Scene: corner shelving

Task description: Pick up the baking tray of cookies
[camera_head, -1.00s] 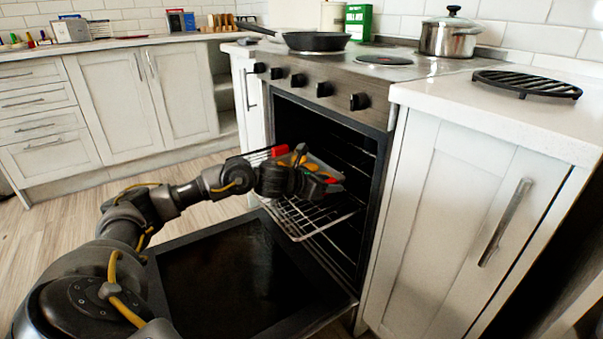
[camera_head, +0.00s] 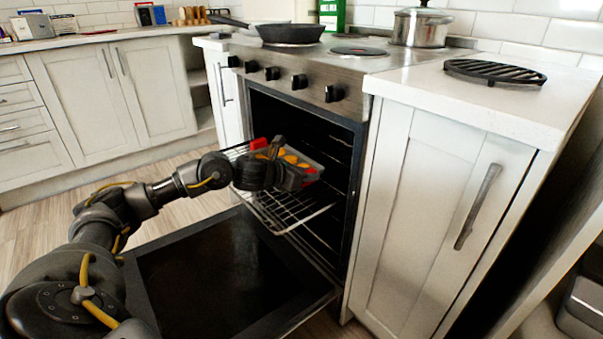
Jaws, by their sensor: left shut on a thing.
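The baking tray (camera_head: 314,164) is a grey tray with red ends and several orange-brown cookies (camera_head: 292,157) on it. It is at the mouth of the open oven (camera_head: 318,125), above the pulled-out wire rack (camera_head: 285,208). My left gripper (camera_head: 287,172) is at the tray's near side and shut on it. The gripper and wrist hide part of the tray. Whether the tray touches the rack cannot be told. My right gripper is not in view.
The oven door (camera_head: 225,270) is folded down in front. A frying pan (camera_head: 291,33) and a steel pot (camera_head: 419,27) stand on the stove. A black trivet (camera_head: 494,71) lies on the right counter (camera_head: 500,100), which has free room.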

